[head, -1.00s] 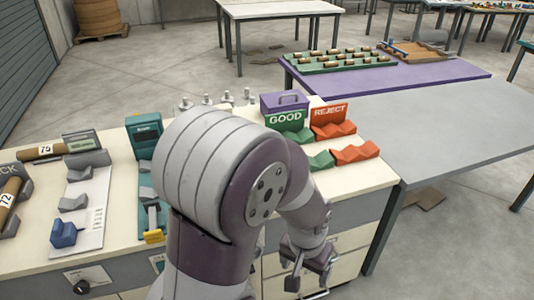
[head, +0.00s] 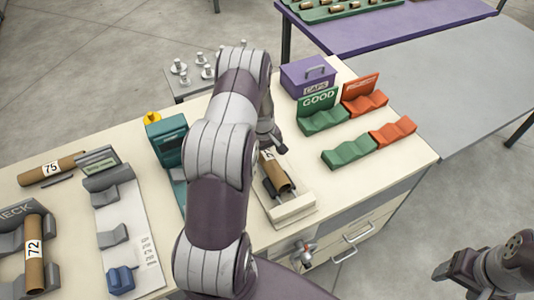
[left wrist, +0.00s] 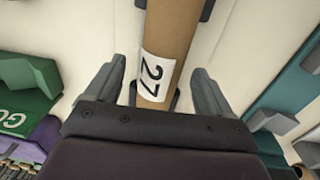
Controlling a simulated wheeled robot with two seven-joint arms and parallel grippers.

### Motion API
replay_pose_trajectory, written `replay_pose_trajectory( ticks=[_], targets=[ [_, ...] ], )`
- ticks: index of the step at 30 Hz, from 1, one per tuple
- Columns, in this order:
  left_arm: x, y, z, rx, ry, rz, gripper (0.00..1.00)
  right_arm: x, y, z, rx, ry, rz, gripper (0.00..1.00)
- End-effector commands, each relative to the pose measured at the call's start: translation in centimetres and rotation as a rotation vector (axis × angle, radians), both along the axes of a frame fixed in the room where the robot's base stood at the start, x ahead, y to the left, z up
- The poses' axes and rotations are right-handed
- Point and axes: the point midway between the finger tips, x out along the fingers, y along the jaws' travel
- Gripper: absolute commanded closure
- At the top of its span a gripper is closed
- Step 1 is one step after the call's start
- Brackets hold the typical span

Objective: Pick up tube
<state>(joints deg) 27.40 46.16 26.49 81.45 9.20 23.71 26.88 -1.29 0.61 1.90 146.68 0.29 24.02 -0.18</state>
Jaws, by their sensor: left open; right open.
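A brown cardboard tube (head: 276,172) lies on a pale stand (head: 292,208) on the bench, right of my left arm, partly hidden by it. In the left wrist view the tube (left wrist: 174,28) has a white label reading 27. My left gripper (head: 270,138) is over the tube's far part. In the left wrist view its open fingers (left wrist: 158,70) are on either side of the tube, with gaps visible. My right gripper (head: 455,272) is open and empty, off the bench at the lower right. Tube 75 (head: 62,167) and tube 72 (head: 35,265) lie at the left.
Green GOOD (head: 322,118) and red reject (head: 365,105) holders stand right of the tube, near a purple caps box (head: 308,84). A teal device (head: 165,138) stands left of my arm. A white board with grey rests and a blue block (head: 120,280) is further left.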

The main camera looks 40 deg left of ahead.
Motion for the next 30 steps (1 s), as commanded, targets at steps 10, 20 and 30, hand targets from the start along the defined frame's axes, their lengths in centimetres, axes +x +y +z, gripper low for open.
replay_pose_trajectory(
  ticks=[10, 20, 30],
  targets=[
    [0.2, 0.0, -1.8, 0.001, -0.003, 0.0, 0.17, 0.0, 0.0, 0.5, 0.0, 0.0, 0.0, 0.34],
    [0.2, 0.0, -1.7, 0.001, -0.003, -0.001, 0.84, 0.0, 0.0, 0.5, 0.0, 0.0, 0.0, 0.34],
    [0.3, 0.0, -0.3, 0.003, -0.006, -0.002, 0.84, 0.0, 0.0, -0.4, 0.0, 0.0, 0.0, 0.34]
  ],
)
